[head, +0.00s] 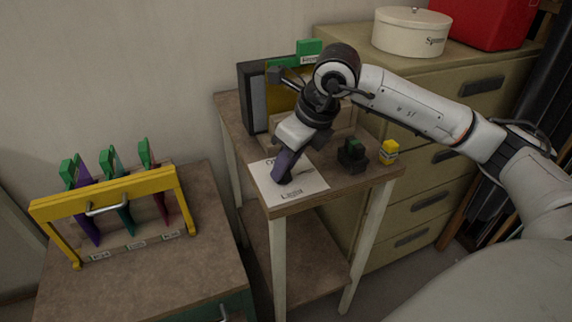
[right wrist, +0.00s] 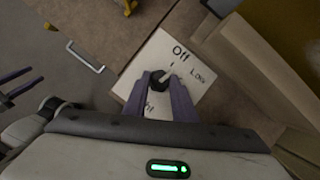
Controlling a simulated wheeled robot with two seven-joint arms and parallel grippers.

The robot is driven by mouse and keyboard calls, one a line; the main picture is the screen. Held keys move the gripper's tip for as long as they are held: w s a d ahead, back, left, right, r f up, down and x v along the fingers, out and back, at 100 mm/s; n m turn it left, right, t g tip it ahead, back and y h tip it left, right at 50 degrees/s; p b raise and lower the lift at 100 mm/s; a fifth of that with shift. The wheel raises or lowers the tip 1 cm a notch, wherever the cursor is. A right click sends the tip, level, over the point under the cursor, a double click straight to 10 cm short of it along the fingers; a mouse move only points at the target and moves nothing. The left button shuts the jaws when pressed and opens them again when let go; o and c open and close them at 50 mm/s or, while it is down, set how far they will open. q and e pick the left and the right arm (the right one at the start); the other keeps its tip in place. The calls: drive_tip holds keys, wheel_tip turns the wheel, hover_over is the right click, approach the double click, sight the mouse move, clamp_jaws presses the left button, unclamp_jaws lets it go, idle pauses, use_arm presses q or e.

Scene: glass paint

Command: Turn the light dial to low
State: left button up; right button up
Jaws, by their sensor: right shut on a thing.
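The light dial (right wrist: 158,82) is a small dark round knob on a white card (right wrist: 197,97) lettered "Off" and "Low"; other lettering is partly hidden. My right gripper (right wrist: 159,80) is shut on the dial, one purple finger on each side. Which label the dial points to is not clear. In the head view, my right gripper (head: 285,176) reaches down to the card (head: 310,180) at the front of the small table and hides the dial. My left gripper (right wrist: 18,84) shows at the left edge of the right wrist view, its two purple fingers apart and empty.
A black-and-green object (head: 352,155) and a yellow-topped block (head: 388,152) stand right of the card. A framed yellow panel and grey box (head: 252,97) stand behind. A yellow rack (head: 115,190) with coloured panes is on the left cabinet. Drawers (head: 425,170) stand at right.

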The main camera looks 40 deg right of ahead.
drive_tip(key=m+h, duration=0.1)
drive_tip(key=m, duration=0.2)
drive_tip(key=m+h+b, duration=0.1)
drive_tip(key=m, duration=0.1)
drive_tip(key=shift+a+m, duration=0.2)
drive_tip(key=shift+m, duration=0.2)
idle(0.4)
drive_tip(key=o, duration=1)
drive_tip(key=shift+o, duration=0.2)
drive_tip(key=shift+r, duration=0.1)
drive_tip(key=v, duration=1)
drive_tip(key=shift+p, duration=0.35)
drive_tip(key=shift+s+a, duration=0.1)
